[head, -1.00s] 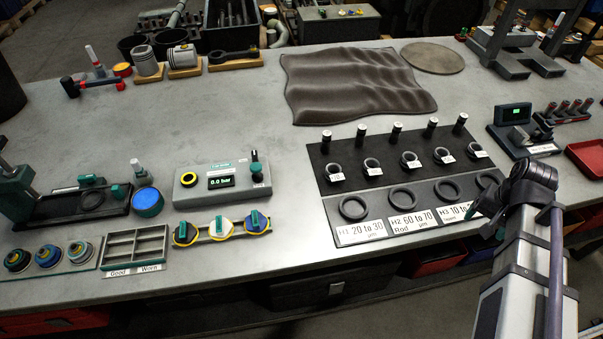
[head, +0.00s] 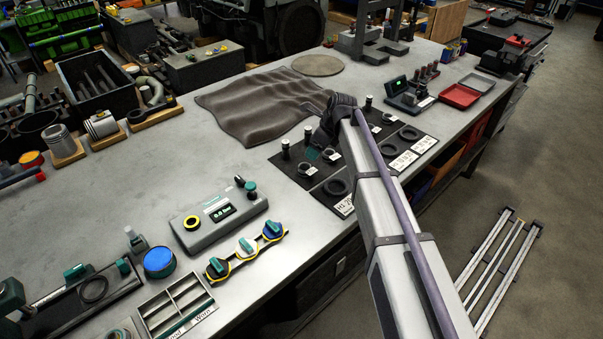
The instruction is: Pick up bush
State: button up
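The black mat (head: 291,178) at the bench's front edge carries several dark rings with white tags, such as this tagged ring (head: 307,169), and dark posts with pale tops, such as this post (head: 285,149). Larger rings, such as this one (head: 336,187), lie on its grey front strip by labels. I cannot tell which part is the bush. My gripper (head: 326,155) is over the middle of the mat. My arm and wrist hide most of it; only a bit of teal shows near a tagged ring. I cannot see whether it is open or holds anything.
A red tray (head: 459,96) and a small instrument (head: 407,96) are to the right. The left middle of the bench is clear.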

jog(key=shift+s+a+f, duration=0.15)
jog(key=b, duration=0.5)
send_near(306, 166)
jog(key=f, duration=0.1)
jog(key=s+a+f, duration=0.1)
jog(key=shift+s+a+f, duration=0.15)
jog(key=shift+a+f, duration=0.1)
jog(key=shift+f, duration=0.05)
jog(key=shift+a+f+b, duration=0.2)
jog(key=shift+f+b, duration=0.05)
jog(key=shift+b, duration=0.05)
jog(key=shift+r, duration=0.2)
jog(key=b+x, duration=0.4)
jog(key=x, duration=0.1)
jog(key=shift+f+b, duration=0.25)
jog(key=shift+b, duration=0.15)
jog(key=shift+d+r, duration=0.1)
jog(key=shift+r, duration=0.1)
jog(key=c, duration=1)
jog(key=shift+o, duration=0.2)
